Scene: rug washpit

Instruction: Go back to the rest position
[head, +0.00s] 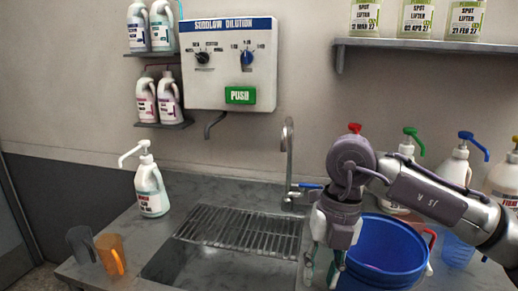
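My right gripper (322,268) hangs pointing down from an arm that comes in from the right. Its two fingers are spread apart with nothing visible between them. It is in front of the steel counter, just left of the blue bucket (392,240), and partly overlaps it in the picture. I cannot tell whether it touches the bucket. My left gripper does not show in the head view.
A sink with a wire rack (240,232) lies left of the gripper, with a tap (289,160) behind. A pump bottle (151,190), a grey cup (81,245) and an orange cup (111,255) stand left. Several bottles stand behind my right arm. A dispenser panel (215,85) hangs above.

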